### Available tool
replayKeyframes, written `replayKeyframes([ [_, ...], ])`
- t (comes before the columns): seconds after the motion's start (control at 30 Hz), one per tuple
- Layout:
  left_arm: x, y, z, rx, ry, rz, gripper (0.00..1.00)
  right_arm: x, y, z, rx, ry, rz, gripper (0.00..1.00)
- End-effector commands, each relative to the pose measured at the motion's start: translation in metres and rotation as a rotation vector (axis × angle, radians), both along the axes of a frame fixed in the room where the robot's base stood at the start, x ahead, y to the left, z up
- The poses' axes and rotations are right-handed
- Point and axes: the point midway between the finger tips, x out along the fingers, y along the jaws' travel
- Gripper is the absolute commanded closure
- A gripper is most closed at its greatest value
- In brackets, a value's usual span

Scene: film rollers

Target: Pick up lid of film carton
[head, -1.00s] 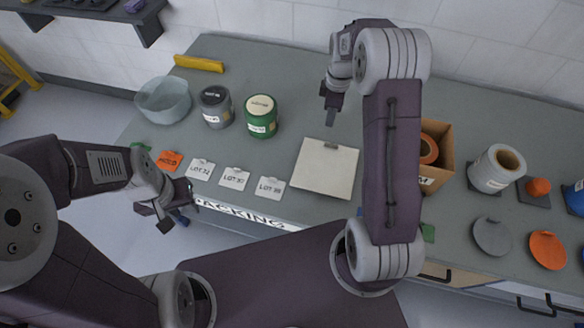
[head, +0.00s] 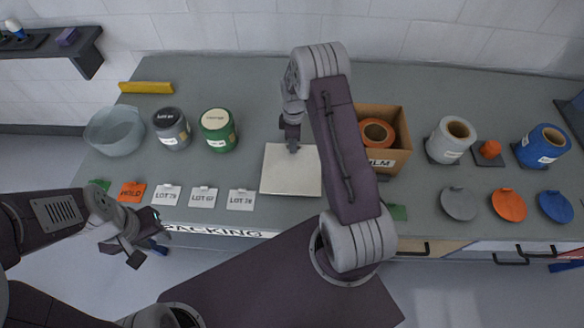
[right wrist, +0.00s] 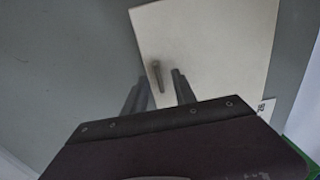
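The lid is a flat cream square (head: 291,175) on the grey table. It also shows in the right wrist view (right wrist: 215,40), with a small grey knob (right wrist: 157,76) standing on it. The film carton is an open brown cardboard box (head: 399,160) right of the lid, with an orange roll (head: 376,133) inside. My right gripper (head: 293,147) is over the lid's far part. In the right wrist view its two fingers (right wrist: 158,85) are apart, with the knob showing between and just beyond their tips. My left gripper (head: 148,252) is open and empty, off the table's front edge.
Grey (head: 172,129) and green (head: 219,130) rolls and a clear tub (head: 115,130) stand at left. Label cards line the front edge. White (head: 448,141) and blue (head: 541,147) rolls stand at right, with flat discs (head: 509,205) before them. Table behind the lid is clear.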

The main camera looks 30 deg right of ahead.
Motion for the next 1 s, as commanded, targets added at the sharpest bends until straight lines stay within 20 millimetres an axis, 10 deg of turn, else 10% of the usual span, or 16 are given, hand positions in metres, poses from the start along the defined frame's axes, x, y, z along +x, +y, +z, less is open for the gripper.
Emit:
replayKeyframes([
  [0.27,0.0,0.0,0.0004,0.0,0.0,0.0,0.64,0.0003,-0.0003,-0.0081,-0.001,-0.001,0.0,0.67],
  [0.4,0.0,0.0,0.0004,0.0,0.0,0.0,0.64,0.0003,-0.0003,-0.008,-0.001,-0.001,0.0,1.0],
  [1.0,0.0,0.0,0.0004,0.0,0.0,0.0,0.64,0.0002,-0.0003,-0.0077,-0.001,-0.001,0.0,1.0],
])
